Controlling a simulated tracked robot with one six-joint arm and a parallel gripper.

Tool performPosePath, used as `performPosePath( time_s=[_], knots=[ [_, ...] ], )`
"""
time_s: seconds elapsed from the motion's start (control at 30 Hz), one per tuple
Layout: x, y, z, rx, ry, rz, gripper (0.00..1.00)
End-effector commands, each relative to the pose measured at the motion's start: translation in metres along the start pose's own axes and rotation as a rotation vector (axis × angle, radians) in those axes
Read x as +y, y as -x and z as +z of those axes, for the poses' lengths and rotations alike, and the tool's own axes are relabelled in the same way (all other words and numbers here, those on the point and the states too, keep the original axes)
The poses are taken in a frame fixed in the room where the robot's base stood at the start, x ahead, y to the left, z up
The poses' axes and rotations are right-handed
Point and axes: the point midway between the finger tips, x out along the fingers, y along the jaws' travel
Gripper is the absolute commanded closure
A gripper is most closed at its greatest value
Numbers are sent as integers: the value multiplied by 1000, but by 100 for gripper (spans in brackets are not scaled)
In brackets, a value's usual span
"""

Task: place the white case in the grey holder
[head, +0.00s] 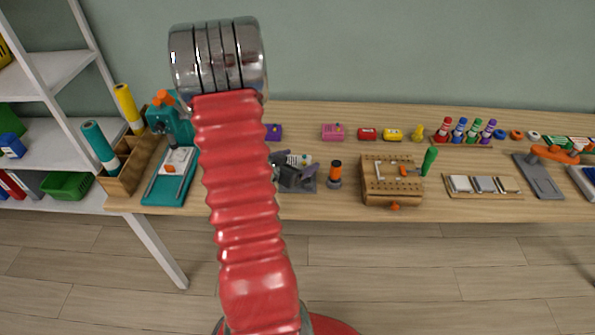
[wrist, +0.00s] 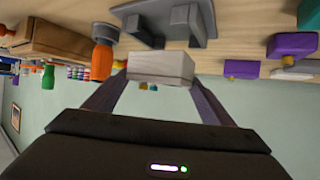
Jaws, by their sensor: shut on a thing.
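The white case (wrist: 160,67) is a small pale block in the wrist view. My gripper (wrist: 160,76) is shut on it, one dark purple finger at each side. The grey holder (wrist: 178,22) has upright plates on a flat base and shows just beyond the case in the wrist view. In the head view the holder (head: 297,185) stands on the bench just right of my red arm, with my fingers close to it. The case is apart from my palm, at the fingertips. Whether it touches the holder cannot be told.
An orange and black bottle (head: 335,175) stands close right of the holder. A wooden box with tools (head: 392,194) is farther right. A purple block (head: 273,132) and pink box (head: 333,132) stand behind. A teal press (head: 168,190) is left of my arm.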

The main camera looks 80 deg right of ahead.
Motion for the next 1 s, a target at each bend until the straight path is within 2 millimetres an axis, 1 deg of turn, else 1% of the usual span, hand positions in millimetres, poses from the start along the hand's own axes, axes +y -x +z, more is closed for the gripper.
performPosePath(
  time_s=[0.23,0.47,0.5,0.53,0.6,0.63,0.7,0.9,0.93,1.0],
  knots=[
    [0,-1,3,0,0,0,47],
    [0,-11,23,-1,2,0,47],
    [0,-13,27,-2,2,0,51],
    [0,-14,30,-2,2,0,51],
    [0,-16,36,-4,2,0,59],
    [0,-17,37,-4,2,0,59],
    [0,-18,40,-7,3,0,71],
    [2,-18,43,-12,6,1,71],
    [2,-18,43,-12,7,1,22],
    [2,-18,43,-12,7,2,17]
  ],
)
